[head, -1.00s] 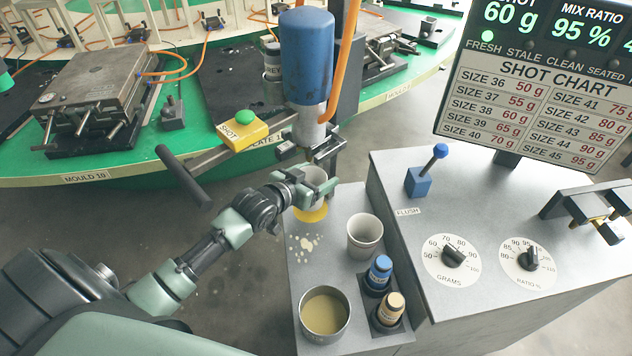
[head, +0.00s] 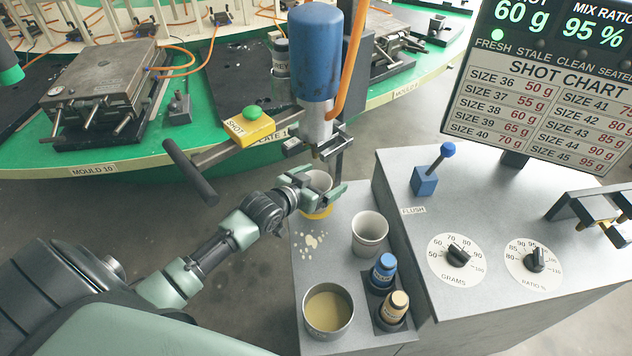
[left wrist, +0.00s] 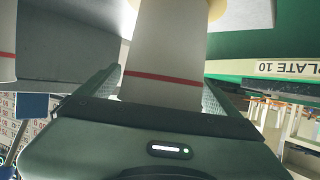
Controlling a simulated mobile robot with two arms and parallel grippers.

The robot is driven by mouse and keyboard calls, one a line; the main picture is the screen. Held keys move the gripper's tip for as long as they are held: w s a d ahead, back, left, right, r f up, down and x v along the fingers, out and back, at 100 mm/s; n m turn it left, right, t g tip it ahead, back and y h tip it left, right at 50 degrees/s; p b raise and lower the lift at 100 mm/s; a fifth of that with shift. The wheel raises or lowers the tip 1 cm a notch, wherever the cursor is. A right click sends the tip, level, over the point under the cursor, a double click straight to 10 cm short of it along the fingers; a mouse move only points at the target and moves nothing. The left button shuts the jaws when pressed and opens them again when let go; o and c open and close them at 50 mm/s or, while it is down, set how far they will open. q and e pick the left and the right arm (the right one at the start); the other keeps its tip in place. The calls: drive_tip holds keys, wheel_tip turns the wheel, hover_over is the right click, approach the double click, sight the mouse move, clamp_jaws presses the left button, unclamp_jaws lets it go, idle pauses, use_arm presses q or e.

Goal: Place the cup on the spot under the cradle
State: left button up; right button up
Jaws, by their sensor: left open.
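A pale cup (head: 319,180) stands between the fingers of my left gripper (head: 322,186), on or just above the yellow spot (head: 317,213). The cup hides most of the spot. Above it is the dark cradle (head: 318,140) around the nozzle of the blue dispenser (head: 315,55). In the left wrist view the cup (left wrist: 165,60) has a red stripe and sits between the open fingers, with yellow at its far end (left wrist: 216,8). Whether the fingers touch it is unclear. My right gripper is out of view.
A second cup (head: 369,232) stands to the right on the grey counter (head: 345,265). Blue (head: 383,270) and tan (head: 394,306) bottles and a filled tin (head: 328,310) stand nearer. Pale splashes (head: 312,242) lie beside the spot. A dark handle (head: 190,173) juts out at left.

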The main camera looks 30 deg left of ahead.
use_arm(q)
drive_tip(key=shift+s+r, duration=0.15)
drive_tip(key=shift+s, duration=0.3)
drive_tip(key=v, duration=1.1)
drive_tip(key=shift+a+r, duration=0.1)
drive_tip(key=shift+a, duration=0.05)
